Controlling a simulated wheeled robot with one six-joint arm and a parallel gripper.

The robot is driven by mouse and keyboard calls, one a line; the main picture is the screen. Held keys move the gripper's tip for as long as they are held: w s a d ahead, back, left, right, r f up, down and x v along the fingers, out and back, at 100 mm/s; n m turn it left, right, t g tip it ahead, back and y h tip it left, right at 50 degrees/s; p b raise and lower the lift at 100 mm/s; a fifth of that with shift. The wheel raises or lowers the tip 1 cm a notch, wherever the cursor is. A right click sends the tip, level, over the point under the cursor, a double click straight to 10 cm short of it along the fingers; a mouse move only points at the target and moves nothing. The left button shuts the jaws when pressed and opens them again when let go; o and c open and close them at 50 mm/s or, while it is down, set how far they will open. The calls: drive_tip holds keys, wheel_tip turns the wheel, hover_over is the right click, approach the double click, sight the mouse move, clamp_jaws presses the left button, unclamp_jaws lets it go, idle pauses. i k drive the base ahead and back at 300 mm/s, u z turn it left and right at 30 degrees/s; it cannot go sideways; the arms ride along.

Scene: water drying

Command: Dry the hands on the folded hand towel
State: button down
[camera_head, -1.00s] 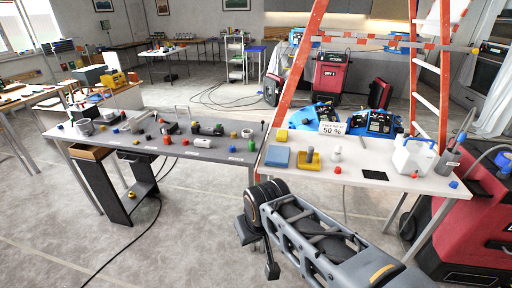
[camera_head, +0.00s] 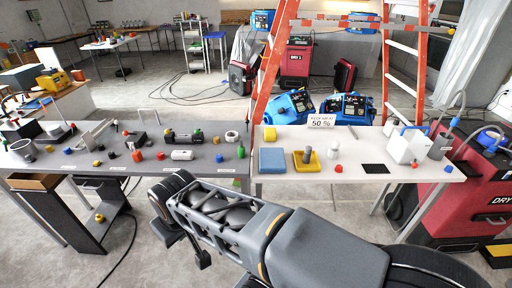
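A folded blue cloth (camera_head: 272,160), which looks like the hand towel, lies flat at the left end of the white table (camera_head: 346,172). My gripper (camera_head: 203,262) seems to be the dark end part hanging at the left of my arm, in front of the grey table. It is small and apart from the cloth, and its fingers cannot be made out. Nothing is seen held in it.
A yellow tray (camera_head: 306,161), a white bottle (camera_head: 333,150), a black pad (camera_head: 375,169) and a white jug (camera_head: 404,146) stand on the white table. The grey table (camera_head: 210,168) holds many small parts. An orange ladder (camera_head: 274,62) rises behind. Red dryers (camera_head: 484,190) stand right.

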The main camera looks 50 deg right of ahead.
sight(271, 159)
drive_tip(key=z, duration=0.65)
drive_tip(key=i, duration=0.85)
drive_tip(key=z, duration=0.8)
